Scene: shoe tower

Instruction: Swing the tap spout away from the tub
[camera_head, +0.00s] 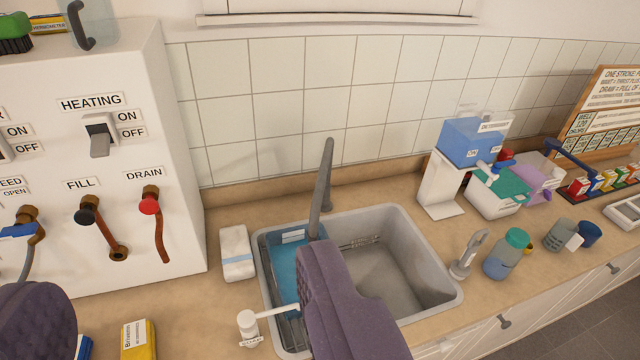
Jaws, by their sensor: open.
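The grey tap spout (322,188) rises at the back edge of a grey sink (448,285) and leans toward its left part. Its lower end passes behind my right finger, so where it ends is hidden. A blue tub (283,262) with a white label sits in the left side of the sink, close to the spout and partly covered by that finger. My gripper (182,275) is open, with one dark purple padded finger at the lower left and the other over the sink. Nothing is seen between the fingers.
A white cabinet (90,235) with valves and switches stands at left. A white block (236,253) lies left of the sink, with a white-handled fixture (248,325) in front. A blue-topped dispenser (470,142), bottle (507,255) and cups stand right. A yellow box (138,340) is at lower left.

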